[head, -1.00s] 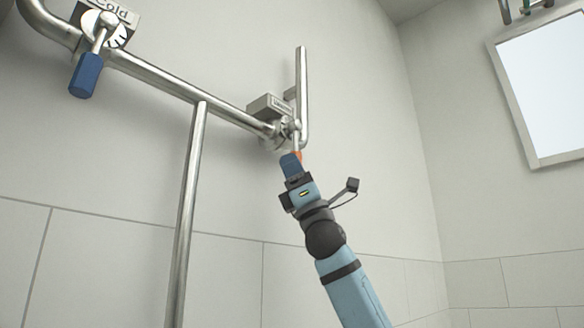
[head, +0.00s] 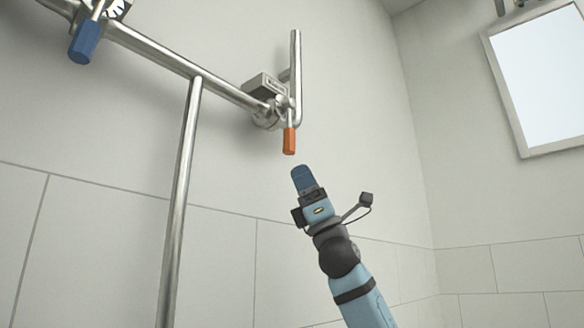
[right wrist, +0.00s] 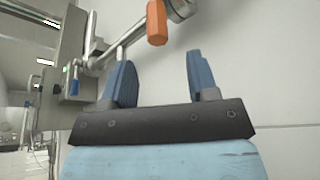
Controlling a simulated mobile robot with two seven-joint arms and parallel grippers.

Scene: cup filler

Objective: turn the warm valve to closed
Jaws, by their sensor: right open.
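The warm valve (head: 268,112) sits on the metal pipe at the wall. Its orange handle (head: 289,141) hangs straight down. In the right wrist view the orange handle (right wrist: 156,22) shows above and beyond the fingers, apart from them. My right gripper (head: 302,172) is below the handle in the head view, with a clear gap between them. In the right wrist view my right gripper (right wrist: 158,75) has its two blue fingers spread, with nothing between them. My left gripper is not in view.
The cold valve's blue handle (head: 85,42) hangs at the upper left. A vertical pipe (head: 182,200) runs down the wall, and a short upright pipe (head: 296,80) stands by the warm valve. A framed bright panel (head: 545,75) hangs at the right. Wall space around my right gripper is clear.

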